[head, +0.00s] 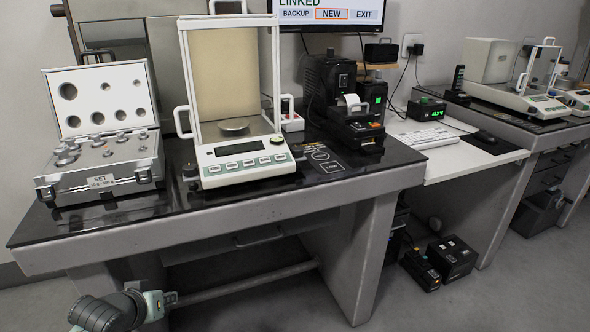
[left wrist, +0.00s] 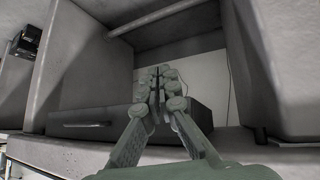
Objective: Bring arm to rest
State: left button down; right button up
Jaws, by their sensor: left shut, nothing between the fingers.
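My left gripper (head: 168,299) is low at the bottom left of the head view, in front of and below the front edge of the weighing table (head: 230,217). In the left wrist view its fingers (left wrist: 158,75) are together with nothing between them, and the underside of a table with a drawer (left wrist: 85,125) lies beyond. It appears clear of the table. My right gripper does not show in either view.
On the table stand an open case of weights (head: 100,178), a balance with a glass shield (head: 245,165) and a black printer (head: 345,110). A lower white desk (head: 470,165) and another balance (head: 530,95) are at right. Black boxes (head: 450,258) lie on the floor.

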pick_arm(q)
jog(key=s+a+f+m+g+y, duration=0.1)
jog(key=s+a+f+g, duration=0.1)
jog(key=s+f, duration=1.1)
jog(key=s+a+f+m+g+y, duration=0.1)
jog(key=s+f+g, duration=0.3)
jog(key=s+f, duration=1)
jog(key=shift+s+a+f, duration=0.2)
jog(key=shift+s+a, duration=0.1)
jog(key=shift+a, duration=0.1)
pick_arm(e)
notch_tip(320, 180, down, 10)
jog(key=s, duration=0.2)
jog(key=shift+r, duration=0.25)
